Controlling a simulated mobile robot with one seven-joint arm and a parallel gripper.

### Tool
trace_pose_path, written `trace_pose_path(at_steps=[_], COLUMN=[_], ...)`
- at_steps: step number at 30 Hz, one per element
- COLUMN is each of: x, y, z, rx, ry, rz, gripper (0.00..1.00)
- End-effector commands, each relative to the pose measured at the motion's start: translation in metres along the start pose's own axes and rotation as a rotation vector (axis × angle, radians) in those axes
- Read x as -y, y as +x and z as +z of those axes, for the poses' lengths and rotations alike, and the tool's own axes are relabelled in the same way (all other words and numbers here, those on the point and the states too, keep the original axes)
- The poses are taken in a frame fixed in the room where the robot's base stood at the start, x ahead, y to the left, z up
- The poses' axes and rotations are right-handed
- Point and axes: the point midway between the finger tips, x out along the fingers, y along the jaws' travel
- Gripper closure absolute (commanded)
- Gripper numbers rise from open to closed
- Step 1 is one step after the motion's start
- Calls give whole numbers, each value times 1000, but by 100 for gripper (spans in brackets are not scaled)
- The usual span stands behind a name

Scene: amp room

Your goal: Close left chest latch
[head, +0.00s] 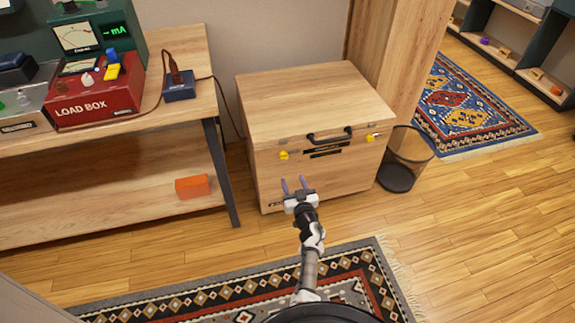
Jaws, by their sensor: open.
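A wooden chest (317,100) stands on the floor at the centre, with its lid down. A black handle (330,135) is on its front, near the lid's edge. The left latch (284,155) is a small yellow piece on the front, left of the handle. The right latch (371,138) is another yellow piece, right of the handle. The exact position of each latch is too small to tell. My gripper (293,185) is open and empty in front of the chest, below the left latch. Its two purple-grey fingers point toward the chest front and look apart from the latch.
A wooden workbench (110,140) with a red load box (95,95) and an orange block (193,187) on its lower shelf stands at left. A wire basket (405,160) stands right of the chest. A patterned rug (345,262) lies in front.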

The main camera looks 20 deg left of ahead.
Motion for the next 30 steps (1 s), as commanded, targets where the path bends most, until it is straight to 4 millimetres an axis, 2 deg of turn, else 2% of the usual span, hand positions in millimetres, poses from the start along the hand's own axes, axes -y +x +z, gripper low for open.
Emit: trace_pose_path(at_steps=[3,9,15,21,29,30], x=[0,0,0,0,0,0], y=[29,70,96,107,108,108], z=[5,5,3,1,-1,-1], rx=[-4,-4,-3,-1,-1,-1], ry=[-1,0,-1,0,0,0], rz=[-1,0,0,0,0,0], gripper=[51,51,51,51,51,54])
